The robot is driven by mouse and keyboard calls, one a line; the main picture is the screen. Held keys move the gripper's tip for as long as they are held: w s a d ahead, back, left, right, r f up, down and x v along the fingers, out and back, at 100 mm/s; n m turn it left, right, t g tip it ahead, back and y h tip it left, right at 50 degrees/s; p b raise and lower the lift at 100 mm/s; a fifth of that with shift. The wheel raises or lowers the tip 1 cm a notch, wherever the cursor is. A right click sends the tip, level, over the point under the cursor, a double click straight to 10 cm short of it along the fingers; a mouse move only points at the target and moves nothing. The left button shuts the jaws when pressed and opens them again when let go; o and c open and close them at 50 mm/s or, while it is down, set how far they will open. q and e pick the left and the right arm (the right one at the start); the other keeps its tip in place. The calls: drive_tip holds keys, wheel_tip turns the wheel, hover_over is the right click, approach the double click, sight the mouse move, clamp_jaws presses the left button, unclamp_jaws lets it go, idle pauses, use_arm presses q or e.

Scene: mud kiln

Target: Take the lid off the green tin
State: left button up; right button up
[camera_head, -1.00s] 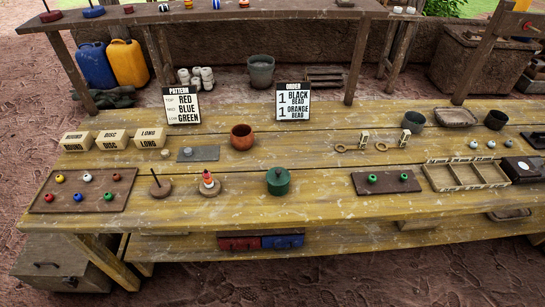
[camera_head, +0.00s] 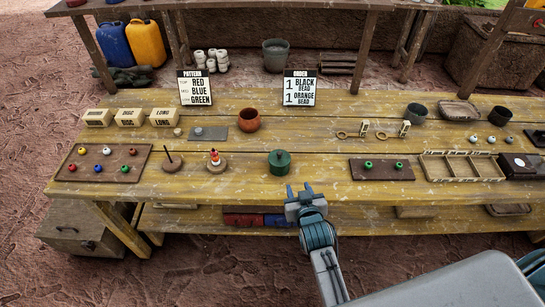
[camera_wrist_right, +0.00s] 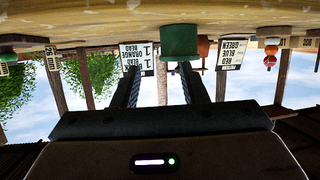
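The green tin (camera_head: 280,163) stands upright on the yellow wooden table, with its round green lid and small knob on top. My right gripper (camera_head: 299,188) is in front of the tin, near the table's front edge, with its two blue fingers apart and nothing between them. In the right wrist view, which is upside down, the green tin (camera_wrist_right: 180,42) shows beyond the two dark open fingers (camera_wrist_right: 160,78). A gap remains between the fingertips and the tin. My left gripper is not in view.
A stacked-bead peg (camera_head: 215,161) and an empty peg (camera_head: 171,162) stand left of the tin. A brown board with green beads (camera_head: 382,176) lies to its right. An orange-brown pot (camera_head: 248,120) and sign cards (camera_head: 300,88) stand behind. The table around the tin is clear.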

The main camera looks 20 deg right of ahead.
sight(280, 154)
drive_tip(key=w+a+t+b, duration=0.1)
drive_tip(key=w, duration=0.2)
drive_tip(key=w+a+r+t+b, duration=0.1)
drive_tip(key=w, duration=0.2)
drive_tip(key=w+a+r+b, duration=0.1)
drive_tip(key=w, duration=0.2)
drive_tip(key=shift+w+r+t, duration=0.1)
drive_tip(key=shift+r+t, duration=0.1)
drive_tip(key=shift+t, duration=0.2)
drive_tip(key=shift+w, duration=0.3)
drive_tip(key=w+b, duration=0.1)
drive_tip(key=w+f+b, duration=0.1)
drive_tip(key=w, duration=0.1)
drive_tip(key=w+d+b, duration=0.1)
drive_tip(key=shift+w+d+f, duration=0.1)
drive_tip(key=shift+w+f, duration=0.05)
drive_tip(key=shift+w, duration=0.35)
drive_tip(key=shift+s, duration=0.1)
drive_tip(key=shift+c, duration=0.9)
clamp_jaws()
